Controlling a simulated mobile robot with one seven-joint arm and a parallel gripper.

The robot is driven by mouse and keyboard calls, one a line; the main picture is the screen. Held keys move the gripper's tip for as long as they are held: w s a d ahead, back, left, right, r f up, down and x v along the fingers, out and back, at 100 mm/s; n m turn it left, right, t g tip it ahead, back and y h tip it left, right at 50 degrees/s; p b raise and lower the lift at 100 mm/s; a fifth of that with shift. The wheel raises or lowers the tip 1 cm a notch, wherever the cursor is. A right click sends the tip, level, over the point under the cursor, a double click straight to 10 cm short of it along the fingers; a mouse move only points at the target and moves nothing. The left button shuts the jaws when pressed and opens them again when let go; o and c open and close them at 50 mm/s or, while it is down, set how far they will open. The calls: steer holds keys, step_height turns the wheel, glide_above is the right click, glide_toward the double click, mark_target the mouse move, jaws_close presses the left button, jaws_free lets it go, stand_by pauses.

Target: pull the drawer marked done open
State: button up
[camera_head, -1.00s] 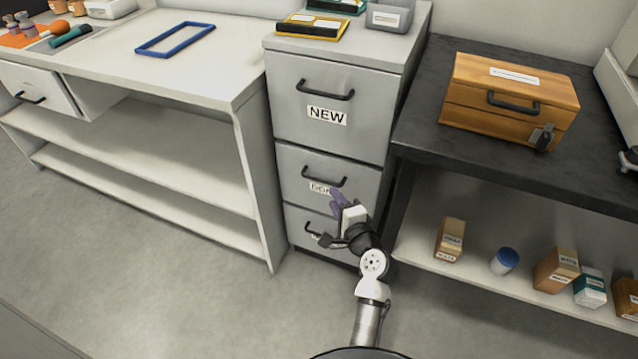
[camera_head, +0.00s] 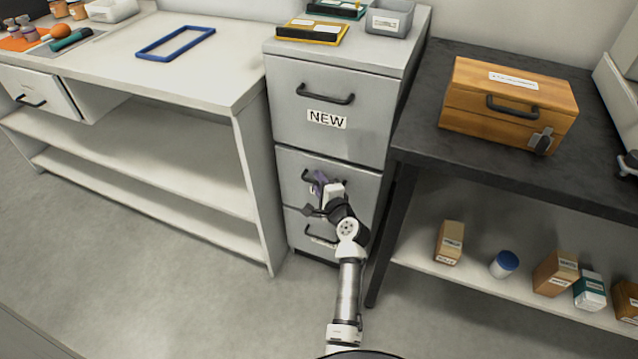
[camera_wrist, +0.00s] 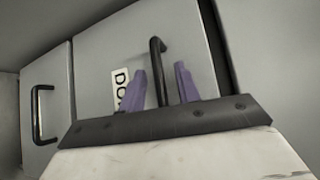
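The drawer marked done (camera_head: 362,188) is the middle drawer of the grey cabinet and looks closed. In the wrist view its front (camera_wrist: 100,60) shows a partly covered label (camera_wrist: 121,88) reading "DO" and a black bar handle (camera_wrist: 156,68). My gripper (camera_head: 318,180) is in front of this drawer in the head view and hides most of its handle and label. In the wrist view my gripper's two purple fingers (camera_wrist: 162,84) are spread apart, with the handle showing between them. I cannot tell whether either finger touches the handle.
The drawer marked NEW (camera_head: 327,118) is above, closed. The lowest drawer (camera_head: 312,222) is below, with its handle near my wrist. A white table (camera_head: 215,85) stands left and a dark table (camera_head: 420,130) with a wooden box (camera_head: 510,95) right. Open floor lies in front.

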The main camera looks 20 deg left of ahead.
steer(key=shift+w+a, duration=0.1)
jaws_close()
stand_by(0.5)
